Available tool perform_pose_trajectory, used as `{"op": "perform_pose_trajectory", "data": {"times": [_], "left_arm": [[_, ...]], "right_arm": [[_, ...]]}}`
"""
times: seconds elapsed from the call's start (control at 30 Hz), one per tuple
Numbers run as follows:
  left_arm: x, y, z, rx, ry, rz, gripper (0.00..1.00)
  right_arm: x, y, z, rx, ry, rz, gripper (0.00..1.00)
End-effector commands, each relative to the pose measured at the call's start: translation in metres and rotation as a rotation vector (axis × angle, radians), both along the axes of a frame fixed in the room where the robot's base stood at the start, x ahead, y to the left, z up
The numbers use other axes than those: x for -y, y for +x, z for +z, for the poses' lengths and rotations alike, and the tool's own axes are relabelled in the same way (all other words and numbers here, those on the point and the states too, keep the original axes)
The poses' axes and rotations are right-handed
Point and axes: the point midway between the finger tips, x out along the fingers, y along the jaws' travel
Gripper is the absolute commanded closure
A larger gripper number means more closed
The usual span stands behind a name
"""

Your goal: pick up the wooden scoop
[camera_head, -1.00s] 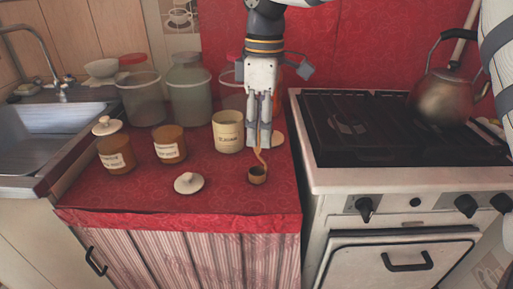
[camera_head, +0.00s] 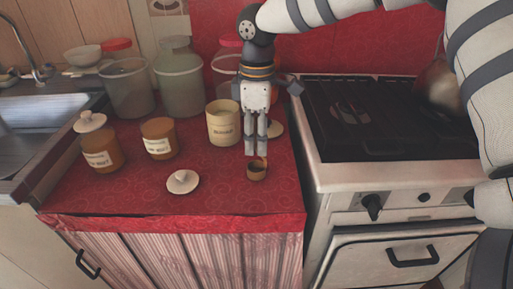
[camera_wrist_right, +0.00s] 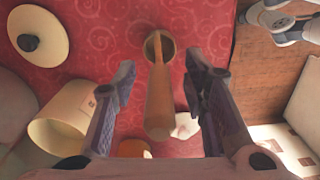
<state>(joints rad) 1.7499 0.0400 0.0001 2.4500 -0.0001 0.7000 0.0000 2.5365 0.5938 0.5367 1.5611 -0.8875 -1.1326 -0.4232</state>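The wooden scoop (camera_head: 257,173) stands on the red oilcloth near the front right of the counter, its handle pointing up. In the right wrist view its round bowl and handle (camera_wrist_right: 159,95) show in the middle. My right gripper (camera_head: 257,152) points down right above the scoop. In the right wrist view its two fingers (camera_wrist_right: 162,92) are spread, one on each side of the handle, with visible gaps. In the head view the fingers hide most of the handle. I do not see my left gripper in the head view.
A cream canister (camera_head: 223,128) stands close behind and left of the scoop. A lid (camera_head: 275,129) lies behind it, and another lid (camera_head: 182,182) lies to its left. Two brown jars (camera_head: 159,140) (camera_head: 101,150) stand further left. The stove (camera_head: 390,130) is on the right.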

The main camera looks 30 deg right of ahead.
Motion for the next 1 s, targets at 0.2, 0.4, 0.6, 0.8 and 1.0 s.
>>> {"op": "perform_pose_trajectory", "data": {"times": [0.2, 0.4, 0.6, 0.8, 1.0], "left_arm": [[0.0, 0.0, 0.0, 0.002, 0.0, 0.0, 0.6], [0.0, 0.0, 0.0, 0.002, 0.0, 0.0, 0.6], [0.0, 0.0, 0.0, 0.001, 0.0, 0.0, 0.6], [0.0, 0.001, 0.001, 0.003, 0.0, 0.0, 0.6], [0.0, 0.007, 0.007, 0.026, 0.0, 0.0, 0.6]], "right_arm": [[0.0, 0.0, 0.0, 0.003, 0.001, 0.0, 0.6], [0.0, 0.0, 0.0, 0.003, 0.0, 0.0, 1.0], [0.0, 0.0, 0.0, 0.003, 0.0, 0.0, 1.0], [0.0, 0.001, 0.006, 0.005, -0.002, 0.0, 1.0], [-0.008, -0.005, 0.047, 0.012, -0.001, 0.004, 1.0]]}}
